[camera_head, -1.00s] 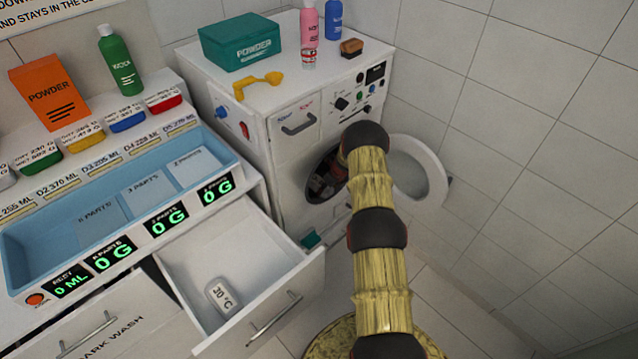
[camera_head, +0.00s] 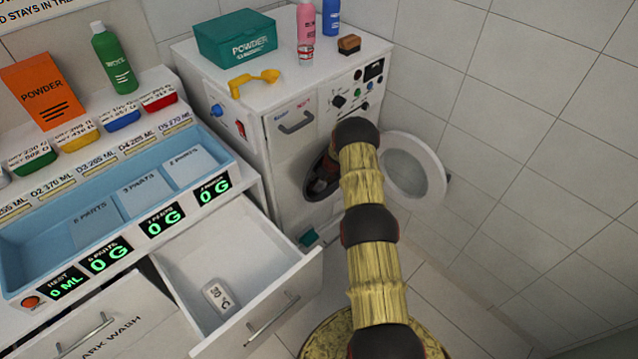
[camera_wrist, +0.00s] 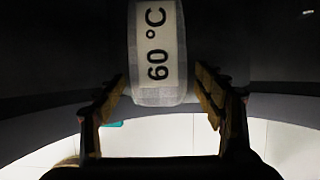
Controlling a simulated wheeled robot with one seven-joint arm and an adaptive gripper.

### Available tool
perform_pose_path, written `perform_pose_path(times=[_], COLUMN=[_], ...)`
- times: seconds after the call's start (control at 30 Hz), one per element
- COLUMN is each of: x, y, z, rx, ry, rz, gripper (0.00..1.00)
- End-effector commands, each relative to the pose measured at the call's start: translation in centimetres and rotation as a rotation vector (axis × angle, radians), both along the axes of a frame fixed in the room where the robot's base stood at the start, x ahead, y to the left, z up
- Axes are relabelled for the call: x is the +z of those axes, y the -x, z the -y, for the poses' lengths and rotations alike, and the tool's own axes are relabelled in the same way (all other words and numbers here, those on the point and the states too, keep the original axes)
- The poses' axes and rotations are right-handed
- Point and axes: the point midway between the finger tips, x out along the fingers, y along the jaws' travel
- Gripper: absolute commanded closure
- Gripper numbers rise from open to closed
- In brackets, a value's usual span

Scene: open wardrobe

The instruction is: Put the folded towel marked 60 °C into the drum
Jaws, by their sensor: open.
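The folded towel marked 60 °C (camera_wrist: 158,90) is a pale grey-white roll. In the wrist view it lies in the dark drum (camera_wrist: 60,50), just beyond and between my open fingers, with a gap on either side. My gripper (camera_wrist: 160,105) is open, its two fingers spread in the washing machine's opening. In the head view the drum opening (camera_head: 318,183) is dark and partly hidden by my arm, and I cannot make out the towel there. The round door (camera_head: 415,170) stands open to the right.
An open drawer (camera_head: 265,245) at the lower middle holds a folded towel marked 30 °C (camera_head: 217,296). A teal powder box (camera_head: 236,38), a yellow scoop (camera_head: 254,80) and bottles stand on the machine. The tiled floor at the right is clear.

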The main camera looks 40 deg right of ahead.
Motion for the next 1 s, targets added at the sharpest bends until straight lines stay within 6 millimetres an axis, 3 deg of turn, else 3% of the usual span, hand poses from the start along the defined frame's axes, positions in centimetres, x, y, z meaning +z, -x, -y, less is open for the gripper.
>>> perform_pose_path(times=[0.37,0.57,1.0], x=[0.5,3.4,2.9], y=[0.2,1.2,10.3], z=[0.1,0.2,0.9], rx=[-0.001,-0.002,-0.005], ry=[0.000,0.001,-0.002], rz=[0.000,0.001,-0.001], gripper=[0.29,0.29,0.29])
